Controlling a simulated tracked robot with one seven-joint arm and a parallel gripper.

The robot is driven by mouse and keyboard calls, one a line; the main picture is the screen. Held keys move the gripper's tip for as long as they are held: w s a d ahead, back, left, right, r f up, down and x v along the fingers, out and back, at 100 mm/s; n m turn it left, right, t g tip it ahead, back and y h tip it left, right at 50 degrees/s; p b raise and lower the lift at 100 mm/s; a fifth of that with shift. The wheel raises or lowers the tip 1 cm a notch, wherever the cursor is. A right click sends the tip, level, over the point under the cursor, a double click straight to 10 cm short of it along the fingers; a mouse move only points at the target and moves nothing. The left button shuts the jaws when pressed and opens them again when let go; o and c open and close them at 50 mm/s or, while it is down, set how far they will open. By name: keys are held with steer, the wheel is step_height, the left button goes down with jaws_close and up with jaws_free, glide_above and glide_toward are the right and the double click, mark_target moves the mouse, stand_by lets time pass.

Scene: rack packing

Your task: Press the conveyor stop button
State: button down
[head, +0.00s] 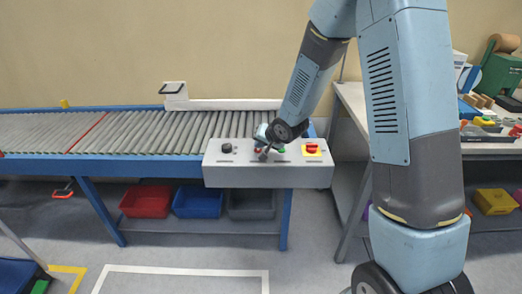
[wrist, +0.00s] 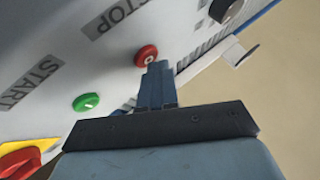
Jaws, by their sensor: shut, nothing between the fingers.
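The stop button is a round red button (wrist: 147,55) beside the word STOP on a grey control box (head: 268,177) at the conveyor's front edge. My gripper (wrist: 158,68) is shut and empty, its fingertips right at the lower edge of the red button in the wrist view. I cannot tell whether they touch it. In the head view my gripper (head: 263,153) is over the middle of the box and hides most of the red button. The green start button (wrist: 86,102) lies left of and below the red one in the wrist view.
A red switch on a yellow plate (head: 312,149) sits at the box's right end, a black knob (head: 227,147) at its left. The roller conveyor (head: 140,132) runs behind. A cluttered workbench (head: 350,97) stands at right. Bins (head: 146,201) sit below the conveyor.

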mark_target(260, 150)
steer(key=shift+r, duration=0.6)
steer(key=shift+r, duration=2.5)
